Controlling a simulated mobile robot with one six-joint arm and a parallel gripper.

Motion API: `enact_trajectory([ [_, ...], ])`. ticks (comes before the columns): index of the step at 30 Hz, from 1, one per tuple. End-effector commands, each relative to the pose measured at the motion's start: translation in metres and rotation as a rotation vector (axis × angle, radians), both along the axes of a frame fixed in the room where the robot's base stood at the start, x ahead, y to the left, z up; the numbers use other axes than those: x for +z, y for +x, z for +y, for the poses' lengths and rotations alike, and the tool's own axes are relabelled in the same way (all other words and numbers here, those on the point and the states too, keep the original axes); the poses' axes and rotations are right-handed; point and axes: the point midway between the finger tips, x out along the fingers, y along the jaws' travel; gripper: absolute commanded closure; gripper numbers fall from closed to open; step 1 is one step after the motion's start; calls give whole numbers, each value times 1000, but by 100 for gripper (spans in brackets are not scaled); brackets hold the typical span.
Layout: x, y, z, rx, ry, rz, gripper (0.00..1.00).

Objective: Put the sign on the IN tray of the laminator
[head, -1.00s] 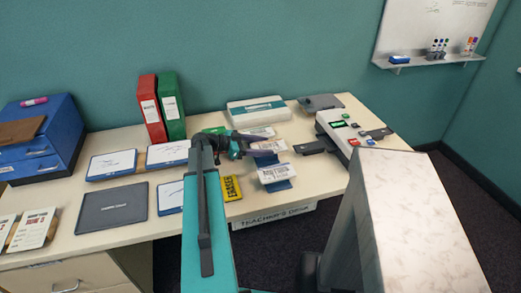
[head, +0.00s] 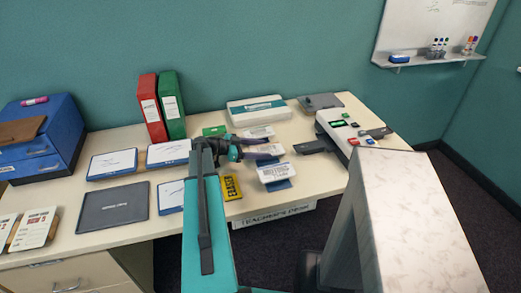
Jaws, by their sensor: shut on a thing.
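My gripper (head: 266,158) is over the middle of the desk, reaching right from my teal arm. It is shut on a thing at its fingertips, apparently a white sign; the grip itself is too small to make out. A white card with dark print (head: 272,173) shows just below the fingertips, with blue under its lower edge. The laminator appears to be the white machine (head: 337,130) with coloured buttons at the right. A dark tray (head: 314,147) sticks out on its left; I cannot read its label.
A white box with a teal stripe (head: 256,110) and a grey flat thing (head: 320,102) lie at the back. Red (head: 149,105) and green (head: 171,107) binders stand at the back wall. A pale block stands at the right front.

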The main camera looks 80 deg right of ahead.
Motion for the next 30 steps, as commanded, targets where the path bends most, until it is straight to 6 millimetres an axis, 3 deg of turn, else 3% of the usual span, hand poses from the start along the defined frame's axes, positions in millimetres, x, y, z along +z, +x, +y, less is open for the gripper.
enact_trajectory([
  [9,-3,0,0,0,0,0,62],
  [10,-2,0,0,0,0,0,38],
  [13,-2,0,0,0,0,0,21],
  [30,-1,0,0,0,0,0,21],
])
